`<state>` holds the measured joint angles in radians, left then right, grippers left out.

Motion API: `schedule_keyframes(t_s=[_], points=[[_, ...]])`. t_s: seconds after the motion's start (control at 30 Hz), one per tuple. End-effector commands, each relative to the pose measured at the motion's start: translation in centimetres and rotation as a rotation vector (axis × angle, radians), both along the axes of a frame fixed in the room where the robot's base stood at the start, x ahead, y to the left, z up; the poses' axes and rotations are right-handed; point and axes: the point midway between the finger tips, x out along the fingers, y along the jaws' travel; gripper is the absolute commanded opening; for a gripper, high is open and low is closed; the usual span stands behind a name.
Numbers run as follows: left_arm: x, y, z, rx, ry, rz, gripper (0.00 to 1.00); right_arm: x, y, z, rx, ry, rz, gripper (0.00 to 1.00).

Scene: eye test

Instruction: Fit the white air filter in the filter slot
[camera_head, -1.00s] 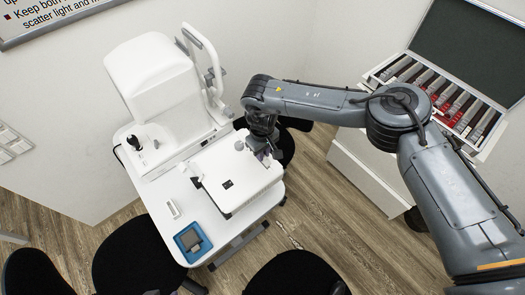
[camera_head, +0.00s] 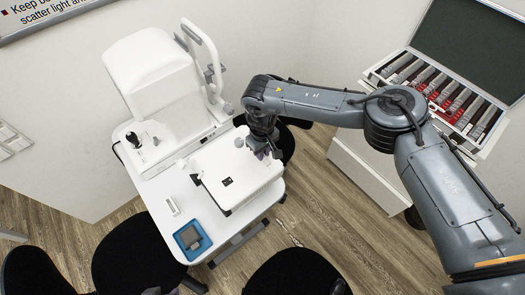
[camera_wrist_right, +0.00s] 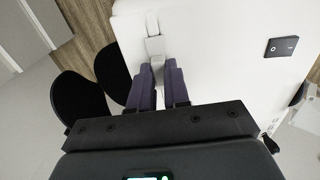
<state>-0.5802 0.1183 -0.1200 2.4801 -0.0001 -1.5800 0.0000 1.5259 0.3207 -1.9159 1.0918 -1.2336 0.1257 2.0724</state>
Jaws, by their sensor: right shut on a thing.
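A white box-shaped unit (camera_head: 235,172) with a small black switch stands on the white table. My right gripper (camera_head: 264,154) is at its back right edge. In the right wrist view, my right gripper's dark purple fingers (camera_wrist_right: 159,82) are shut on a narrow pale grey-white piece (camera_wrist_right: 157,64) beside the unit's white face (camera_wrist_right: 215,50). I cannot tell whether this piece is the air filter or part of the unit. A small white rectangular piece (camera_head: 172,207) lies on the table left of the unit. I cannot make out the filter slot. My left gripper is not in view.
A blue tray (camera_head: 180,245) with a grey item is at the table's front corner. A tall white instrument (camera_head: 150,75) stands at the back. Black chairs (camera_head: 130,252) surround the table. An open case (camera_head: 440,100) with several red and grey items is at right.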

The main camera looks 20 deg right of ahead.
Motion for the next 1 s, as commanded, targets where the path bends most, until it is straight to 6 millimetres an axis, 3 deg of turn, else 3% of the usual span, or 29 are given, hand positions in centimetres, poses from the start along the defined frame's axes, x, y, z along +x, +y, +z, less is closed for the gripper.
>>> schedule_keyframes(t_s=[0.07, 0.1, 0.3, 0.67, 1.0], points=[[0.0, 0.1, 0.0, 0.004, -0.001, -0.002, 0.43, 0.0, 0.0, 0.0, 0.0, 0.0, 0.0, 0.0], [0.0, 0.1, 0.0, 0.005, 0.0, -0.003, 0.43, 0.0, 0.0, 0.0, 0.0, 0.0, 0.0, 0.19], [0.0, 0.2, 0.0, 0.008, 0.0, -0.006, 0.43, 0.0, 0.0, 0.0, 0.0, 0.0, 0.0, 0.46], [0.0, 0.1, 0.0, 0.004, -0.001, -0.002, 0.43, 0.0, 0.0, 0.4, 0.0, -0.001, 0.0, 0.46], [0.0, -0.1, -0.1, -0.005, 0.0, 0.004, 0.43, 0.1, 0.0, 5.3, 0.002, -0.003, 0.0, 0.46]])
